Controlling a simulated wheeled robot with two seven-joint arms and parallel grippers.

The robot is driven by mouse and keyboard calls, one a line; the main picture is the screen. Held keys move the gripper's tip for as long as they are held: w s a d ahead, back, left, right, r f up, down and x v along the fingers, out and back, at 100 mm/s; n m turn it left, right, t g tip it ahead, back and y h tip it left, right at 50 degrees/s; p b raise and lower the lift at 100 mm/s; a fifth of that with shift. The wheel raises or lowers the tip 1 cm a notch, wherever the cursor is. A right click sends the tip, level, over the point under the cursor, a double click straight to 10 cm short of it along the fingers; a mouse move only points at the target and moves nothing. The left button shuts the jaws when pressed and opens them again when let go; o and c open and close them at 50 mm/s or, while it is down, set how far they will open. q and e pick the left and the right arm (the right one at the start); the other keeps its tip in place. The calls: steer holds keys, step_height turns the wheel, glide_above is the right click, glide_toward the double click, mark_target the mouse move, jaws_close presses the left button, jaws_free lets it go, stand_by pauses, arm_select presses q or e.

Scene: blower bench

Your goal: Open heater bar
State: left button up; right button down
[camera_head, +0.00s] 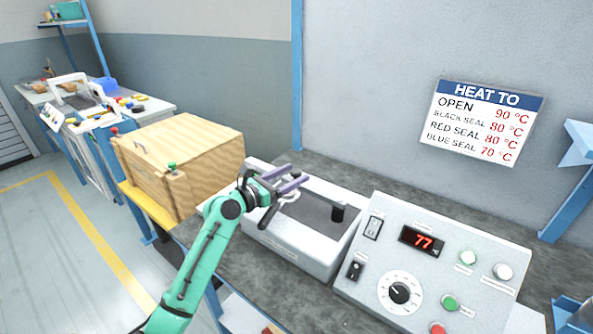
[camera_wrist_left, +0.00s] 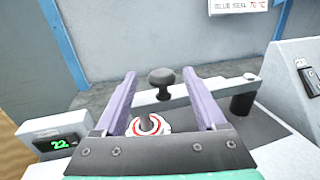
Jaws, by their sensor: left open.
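The heater bar (camera_wrist_left: 213,86) is a pale bar with a black round knob (camera_wrist_left: 161,76), lying across the back of the white heater unit (camera_head: 292,238). My left gripper (camera_head: 284,196) is above the unit's left part, open and empty. In the left wrist view its two purple fingers (camera_wrist_left: 160,84) point forward, with the knob showing between their tips. I cannot tell how far the knob is from them. In the head view the gripper largely hides the bar and knob. A black cylinder (camera_head: 338,212) stands at the unit's right end. My right gripper is out of view.
A control panel (camera_head: 428,256) reading 77 stands right of the unit. A wooden box (camera_head: 190,150) is to the left. A small display (camera_wrist_left: 59,143) reads 22. A heat sign (camera_head: 480,124) is on the wall behind. A second bench (camera_head: 90,105) stands far left.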

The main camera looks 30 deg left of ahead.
arm_select(q)
steer(key=shift+x, duration=0.8)
jaws_close()
stand_by(0.8)
